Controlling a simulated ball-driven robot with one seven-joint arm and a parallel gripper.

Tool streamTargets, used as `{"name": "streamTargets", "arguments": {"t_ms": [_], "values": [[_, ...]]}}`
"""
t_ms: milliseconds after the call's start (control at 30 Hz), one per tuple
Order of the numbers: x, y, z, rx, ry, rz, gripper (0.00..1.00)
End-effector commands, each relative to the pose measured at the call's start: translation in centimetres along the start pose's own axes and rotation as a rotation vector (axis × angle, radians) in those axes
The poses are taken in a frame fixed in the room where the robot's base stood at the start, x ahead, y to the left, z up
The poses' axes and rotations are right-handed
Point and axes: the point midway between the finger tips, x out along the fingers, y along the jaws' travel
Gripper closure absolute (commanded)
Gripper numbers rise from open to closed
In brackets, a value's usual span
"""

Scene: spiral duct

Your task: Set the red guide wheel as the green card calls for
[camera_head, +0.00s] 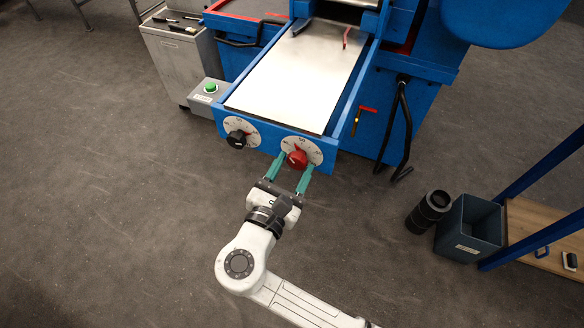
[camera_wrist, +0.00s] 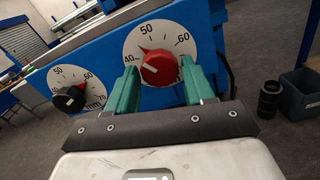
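The red guide wheel (camera_head: 297,159) sits on a white round dial on the front of the blue machine. In the wrist view the red wheel (camera_wrist: 160,70) has a white line on its face, and a red pointer lies between the 40 and 50 marks. My gripper (camera_head: 294,166) is open, its two green fingers on either side of the wheel. In the wrist view the fingers (camera_wrist: 160,82) flank the wheel with what look like narrow gaps; contact is not visible. I cannot make out a green card in either view.
A second dial with a black knob (camera_head: 237,139) is left of the red one. A box with a green button (camera_head: 210,87) stands beyond it. A black cylinder (camera_head: 429,212) and dark bin (camera_head: 470,228) stand on the floor.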

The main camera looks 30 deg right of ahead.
Motion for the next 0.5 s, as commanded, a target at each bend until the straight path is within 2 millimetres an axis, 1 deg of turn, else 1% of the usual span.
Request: {"name": "streamTargets", "arguments": {"t_ms": [33, 367, 400, 500], "values": [[-0.01, 0.0, 0.0, 0.0, 0.0, 0.0, 0.53], [-0.02, 0.01, 0.01, 0.0, 0.0, 0.0, 0.84], [-0.02, 0.01, 0.01, 0.0, 0.0, 0.0, 0.87], [-0.02, 0.01, 0.0, 0.003, 0.0, 0.0, 0.87]]}}
